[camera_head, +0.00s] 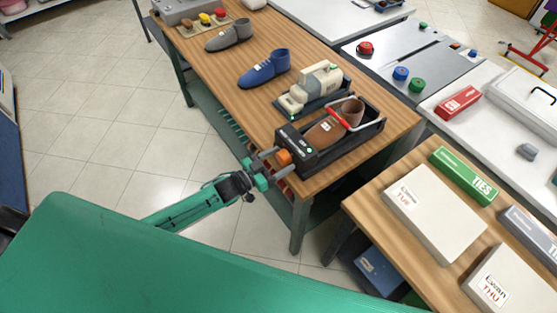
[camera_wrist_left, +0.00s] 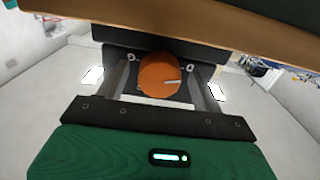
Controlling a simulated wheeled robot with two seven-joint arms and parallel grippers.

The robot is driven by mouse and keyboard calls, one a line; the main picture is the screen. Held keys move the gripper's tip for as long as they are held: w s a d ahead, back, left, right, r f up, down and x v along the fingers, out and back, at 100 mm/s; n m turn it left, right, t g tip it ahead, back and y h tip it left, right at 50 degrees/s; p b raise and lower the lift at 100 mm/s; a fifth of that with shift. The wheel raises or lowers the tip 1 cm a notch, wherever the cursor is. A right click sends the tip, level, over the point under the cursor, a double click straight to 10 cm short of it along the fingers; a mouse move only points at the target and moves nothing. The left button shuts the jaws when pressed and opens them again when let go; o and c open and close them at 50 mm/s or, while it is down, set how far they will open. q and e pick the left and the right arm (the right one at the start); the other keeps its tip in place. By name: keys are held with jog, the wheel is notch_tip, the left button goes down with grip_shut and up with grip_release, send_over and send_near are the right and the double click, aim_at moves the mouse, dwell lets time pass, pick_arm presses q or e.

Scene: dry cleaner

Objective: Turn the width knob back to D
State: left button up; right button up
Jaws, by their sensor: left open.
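The width knob (camera_head: 284,157) is orange and sits on the front end of a black shoe stretcher (camera_head: 333,148). The stretcher holds a brown shoe (camera_head: 324,131) under a red-handled bar. My left gripper (camera_head: 273,160) is at the knob. In the left wrist view the knob (camera_wrist_left: 159,75) lies between the two fingers, with a gap on each side. The gripper is open. A pale pointer mark on the knob points to the right in that view. The letters around the knob are too small to read. My right gripper is not in view.
The wooden table edge (camera_wrist_left: 230,30) runs close above my left gripper in the wrist view. A beige machine (camera_head: 316,82) and a blue shoe (camera_head: 264,70) stand behind the stretcher. The tiled floor left of the table is clear.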

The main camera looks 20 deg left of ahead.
pick_arm(q)
jog(key=b+v, duration=0.3)
jog(key=v, duration=1)
jog(key=shift+s+a, duration=0.25)
jog(key=shift+s, duration=0.05)
jog(key=s+a+f+n+g+y, duration=0.1)
jog(key=s+a+f+g+y, duration=0.15)
jog(key=f, duration=0.75)
jog(key=s+a+f+n+g+y, duration=0.1)
jog(key=s+a+f+n+y, duration=0.2)
jog(key=f, duration=0.8)
jog(key=s+a+f+g+y, duration=0.1)
jog(key=s+a+f+y, duration=0.25)
jog(key=f, duration=0.65)
jog(key=s+d+f+g, duration=0.2)
jog(key=s+f, duration=0.3)
jog(key=s, duration=0.5)
jog(key=s+d+f+g+y, duration=0.1)
jog(key=s+d+f+g, duration=0.2)
jog(key=s+f, duration=0.3)
jog(key=s+d+f+n+g+y, duration=0.1)
jog(key=s+f, duration=0.4)
jog(key=s, duration=0.8)
jog(key=d+g, duration=0.1)
jog(key=g, duration=0.1)
jog(key=shift+s+d+f+g, duration=0.15)
jog(key=shift+s+d+g, duration=0.15)
jog(key=shift+s+g, duration=0.1)
